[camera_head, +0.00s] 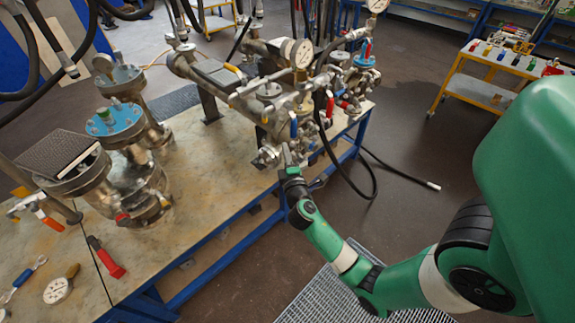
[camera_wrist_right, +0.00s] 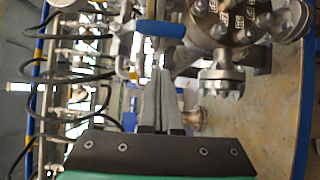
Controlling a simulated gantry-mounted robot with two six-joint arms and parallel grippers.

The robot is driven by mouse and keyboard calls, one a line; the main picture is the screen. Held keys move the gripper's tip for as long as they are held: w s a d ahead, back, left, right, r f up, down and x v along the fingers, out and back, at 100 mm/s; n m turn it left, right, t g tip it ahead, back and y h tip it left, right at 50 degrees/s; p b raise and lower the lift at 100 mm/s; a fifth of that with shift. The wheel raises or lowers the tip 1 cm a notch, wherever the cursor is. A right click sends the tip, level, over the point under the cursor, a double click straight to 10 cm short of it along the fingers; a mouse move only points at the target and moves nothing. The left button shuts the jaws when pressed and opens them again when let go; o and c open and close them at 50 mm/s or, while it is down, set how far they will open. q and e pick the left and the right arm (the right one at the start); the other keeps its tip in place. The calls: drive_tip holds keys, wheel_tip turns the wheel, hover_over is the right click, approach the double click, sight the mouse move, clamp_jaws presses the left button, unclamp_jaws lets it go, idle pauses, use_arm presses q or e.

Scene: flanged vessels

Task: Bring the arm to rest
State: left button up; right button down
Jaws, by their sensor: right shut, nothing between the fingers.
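My right arm comes in from the right in the head view, green with black joints. Its gripper (camera_head: 289,160) is at the front edge of the workbench, close to the valves and pipe fittings (camera_head: 300,103). In the right wrist view the gripper's two grey fingers (camera_wrist_right: 160,88) are together with nothing between them. A blue valve handle (camera_wrist_right: 160,29) lies just beyond the fingertips there; I cannot tell whether they touch. My left gripper is not in view.
Flanged vessels (camera_head: 130,165) stand on the left of the workbench (camera_head: 190,210). A black hose (camera_head: 365,178) hangs toward the floor. A yellow cart (camera_head: 478,92) stands at the back right. Open floor lies between.

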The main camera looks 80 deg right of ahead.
drive_tip(key=v, duration=0.7)
drive_tip(key=shift+s+r, duration=0.2)
drive_tip(key=shift+s, duration=0.1)
